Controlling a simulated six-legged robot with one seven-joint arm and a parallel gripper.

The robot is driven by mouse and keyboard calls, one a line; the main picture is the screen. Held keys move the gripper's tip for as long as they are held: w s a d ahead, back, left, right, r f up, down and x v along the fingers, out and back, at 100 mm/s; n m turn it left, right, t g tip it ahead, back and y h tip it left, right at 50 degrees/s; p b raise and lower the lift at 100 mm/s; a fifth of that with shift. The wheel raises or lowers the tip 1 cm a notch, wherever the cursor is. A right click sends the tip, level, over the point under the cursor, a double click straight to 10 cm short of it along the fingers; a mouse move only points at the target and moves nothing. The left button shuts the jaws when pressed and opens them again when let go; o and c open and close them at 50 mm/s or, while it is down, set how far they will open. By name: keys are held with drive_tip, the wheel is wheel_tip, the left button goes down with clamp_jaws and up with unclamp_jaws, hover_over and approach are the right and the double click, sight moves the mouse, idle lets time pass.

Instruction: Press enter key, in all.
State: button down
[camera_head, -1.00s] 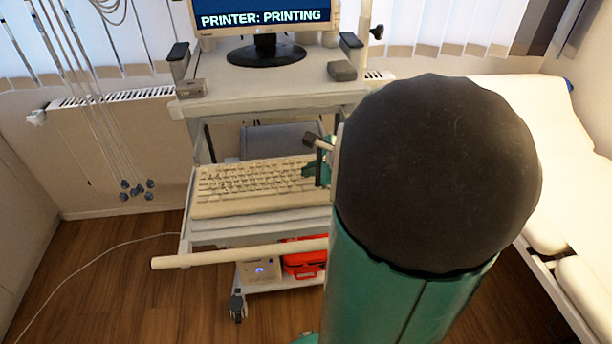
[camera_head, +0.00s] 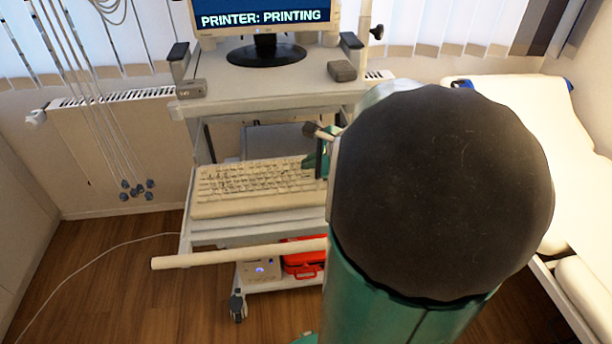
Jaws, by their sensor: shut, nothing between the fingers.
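A beige keyboard (camera_head: 250,187) lies on the middle shelf of a white cart. Its right end is hidden behind my arm, and I cannot make out the enter key. A small part of my gripper (camera_head: 318,165) shows at the right end of the keyboard, beside my large dark arm joint. The fingertips are mostly hidden, and I cannot tell whether they touch the keys. A monitor (camera_head: 262,18) on the cart's top shelf reads "PRINTER: PRINTING".
The cart's top shelf (camera_head: 265,85) overhangs behind the keyboard. A pale horizontal bar (camera_head: 238,254) runs in front, above a red case (camera_head: 303,262). A cream couch (camera_head: 530,125) stands at right. Hanging cables (camera_head: 90,110) are at left, with open wooden floor below.

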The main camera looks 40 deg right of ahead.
sight(310, 179)
drive_tip(key=shift+r, duration=2.15)
drive_tip(key=a+r+n+g+y, duration=0.1)
drive_tip(key=a+n+g, duration=0.2)
drive_tip(key=a+n, duration=0.85)
drive_tip(key=s+a+n+h, duration=0.1)
drive_tip(key=s+a+n, duration=0.3)
drive_tip(key=a+n, duration=0.3)
drive_tip(key=s+a+r+n+h, duration=0.1)
drive_tip(key=s+a+n, duration=0.4)
drive_tip(key=a+n, duration=0.2)
drive_tip(key=shift+s+a+g, duration=0.25)
drive_tip(key=shift+a+g, duration=0.05)
drive_tip(key=shift+a, duration=0.5)
